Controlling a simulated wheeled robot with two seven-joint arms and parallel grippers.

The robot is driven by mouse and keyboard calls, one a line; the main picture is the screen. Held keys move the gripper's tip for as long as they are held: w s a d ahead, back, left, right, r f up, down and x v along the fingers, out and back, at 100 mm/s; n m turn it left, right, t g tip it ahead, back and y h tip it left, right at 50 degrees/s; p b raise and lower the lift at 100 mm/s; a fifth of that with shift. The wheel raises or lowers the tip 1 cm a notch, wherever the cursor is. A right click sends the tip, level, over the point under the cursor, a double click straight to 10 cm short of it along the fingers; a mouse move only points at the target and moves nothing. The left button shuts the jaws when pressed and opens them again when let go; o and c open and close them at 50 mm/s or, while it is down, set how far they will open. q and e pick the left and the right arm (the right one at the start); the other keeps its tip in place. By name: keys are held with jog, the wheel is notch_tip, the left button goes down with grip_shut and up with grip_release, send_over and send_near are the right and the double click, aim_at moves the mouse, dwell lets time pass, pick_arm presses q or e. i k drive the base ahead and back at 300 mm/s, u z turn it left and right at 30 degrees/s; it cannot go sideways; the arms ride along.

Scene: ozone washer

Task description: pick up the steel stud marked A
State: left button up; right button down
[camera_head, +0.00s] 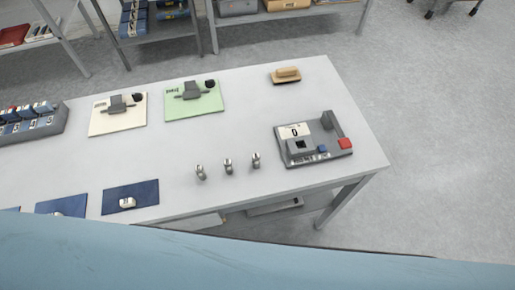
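Three small steel studs stand upright in a row on the grey-white table (240,105), towards its front edge. They are the left stud (200,172), the middle stud (228,165) and the right stud (256,160). They are apart from each other. Any letters on them are too small to read, so I cannot tell which one is A. Neither of my grippers shows in the head view.
A grey device (313,157) with a red button stands right of the studs. A green board (210,108), a cream board (104,122) and a brown brush-like block (286,75) lie behind. Blue mats (115,195) lie front left. A grey rack (58,124) stands at the left.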

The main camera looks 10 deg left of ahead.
aim_at(256, 157)
jog(key=u, duration=2)
jog(key=k, duration=0.45)
jog(key=z, duration=0.8)
